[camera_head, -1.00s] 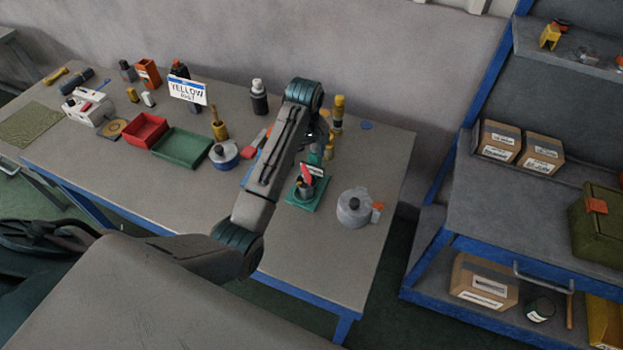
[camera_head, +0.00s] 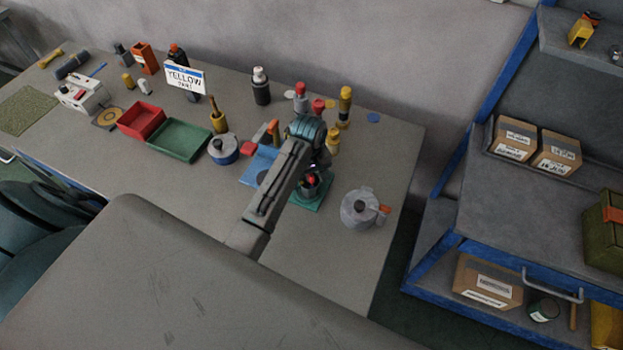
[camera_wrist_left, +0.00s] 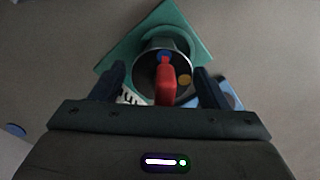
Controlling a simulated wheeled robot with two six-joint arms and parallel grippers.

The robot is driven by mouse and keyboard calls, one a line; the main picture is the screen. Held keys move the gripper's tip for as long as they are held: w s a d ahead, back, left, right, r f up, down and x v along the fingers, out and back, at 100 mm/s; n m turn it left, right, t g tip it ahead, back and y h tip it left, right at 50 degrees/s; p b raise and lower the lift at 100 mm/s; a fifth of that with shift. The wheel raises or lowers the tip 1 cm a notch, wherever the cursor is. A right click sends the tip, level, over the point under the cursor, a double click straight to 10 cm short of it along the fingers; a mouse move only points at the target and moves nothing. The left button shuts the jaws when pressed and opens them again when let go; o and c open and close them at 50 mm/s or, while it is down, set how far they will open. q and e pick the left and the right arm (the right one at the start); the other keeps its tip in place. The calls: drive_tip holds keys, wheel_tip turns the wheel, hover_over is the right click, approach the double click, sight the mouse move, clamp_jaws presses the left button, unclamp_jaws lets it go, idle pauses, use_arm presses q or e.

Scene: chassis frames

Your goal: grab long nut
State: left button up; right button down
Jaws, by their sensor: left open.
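My left gripper (camera_wrist_left: 162,80) is open, with its two dark fingers on either side of a round dark cup. The cup (camera_wrist_left: 146,72) stands on a green square base (camera_wrist_left: 112,62) and holds a red upright piece (camera_wrist_left: 166,85), a blue round end (camera_wrist_left: 164,57) and an orange round end (camera_wrist_left: 184,79). I cannot tell which of these, if any, is the long nut. In the head view, my left arm covers part of the green base (camera_head: 318,200), and the gripper is mostly hidden behind its own links. My right gripper is not in view.
Several bottles stand behind, including a yellow one (camera_head: 344,105). A blue mat (camera_head: 252,170), a green tray (camera_head: 180,140) and a red tray (camera_head: 142,121) lie to the left. The front right table is clear.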

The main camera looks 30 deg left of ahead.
use_arm(q)
drive_tip(key=shift+s+d+r, duration=0.2)
drive_tip(key=shift+c, duration=1)
drive_tip(key=shift+s+r, duration=0.1)
drive_tip(key=shift+s, duration=0.05)
drive_tip(key=c, duration=1.2)
drive_tip(key=shift+o, duration=0.2)
